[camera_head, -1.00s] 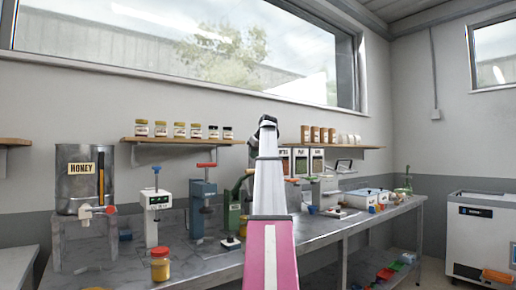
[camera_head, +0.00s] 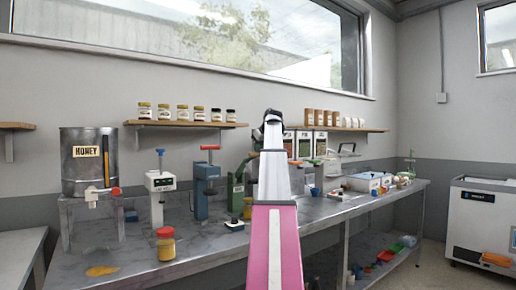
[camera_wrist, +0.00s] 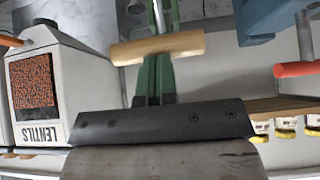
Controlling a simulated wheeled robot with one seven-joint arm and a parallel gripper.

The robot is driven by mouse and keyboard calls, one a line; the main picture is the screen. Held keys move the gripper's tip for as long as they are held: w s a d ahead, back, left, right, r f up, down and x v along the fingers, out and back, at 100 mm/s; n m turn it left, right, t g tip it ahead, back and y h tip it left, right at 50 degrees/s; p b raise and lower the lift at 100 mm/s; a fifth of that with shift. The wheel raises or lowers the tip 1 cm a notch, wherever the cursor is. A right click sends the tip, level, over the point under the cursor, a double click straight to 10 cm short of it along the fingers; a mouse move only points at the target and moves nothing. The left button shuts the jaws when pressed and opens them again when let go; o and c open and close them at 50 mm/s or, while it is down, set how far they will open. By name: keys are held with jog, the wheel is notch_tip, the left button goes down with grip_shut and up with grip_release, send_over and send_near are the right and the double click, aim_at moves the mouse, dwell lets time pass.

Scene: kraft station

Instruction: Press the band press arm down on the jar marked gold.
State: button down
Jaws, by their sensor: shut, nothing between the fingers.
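A green press (camera_head: 236,190) stands on the bench, partly hidden behind my arm. In the wrist view, which is upside down, a green lever (camera_wrist: 165,75) with a wooden cross handle (camera_wrist: 157,47) is close ahead of my gripper (camera_wrist: 155,99). The gripper is shut and empty; its fingertips are hard to make out against the green. A small yellowish jar (camera_head: 248,208) is by the green press, partly hidden. I cannot read a gold mark on either.
A blue press (camera_head: 206,190) with a red handle stands left of the green one, beside a white device (camera_head: 158,195). A honey tank (camera_head: 88,165) is at far left. A lentils dispenser (camera_wrist: 45,80) is close in the wrist view. A jar shelf (camera_head: 185,123) runs above.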

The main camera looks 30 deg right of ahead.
jog(key=shift+s+f+t, duration=0.4)
jog(key=shift+s+f, duration=0.3)
jog(key=shift+f, duration=0.2)
jog(key=s+f+t, duration=0.4)
jog(key=f+t, duration=0.2)
jog(key=f, duration=1)
jog(key=shift+d+f+y, duration=0.2)
jog(key=shift+y, duration=0.1)
jog(key=shift+s+r, duration=0.1)
jog(key=shift+s, duration=0.05)
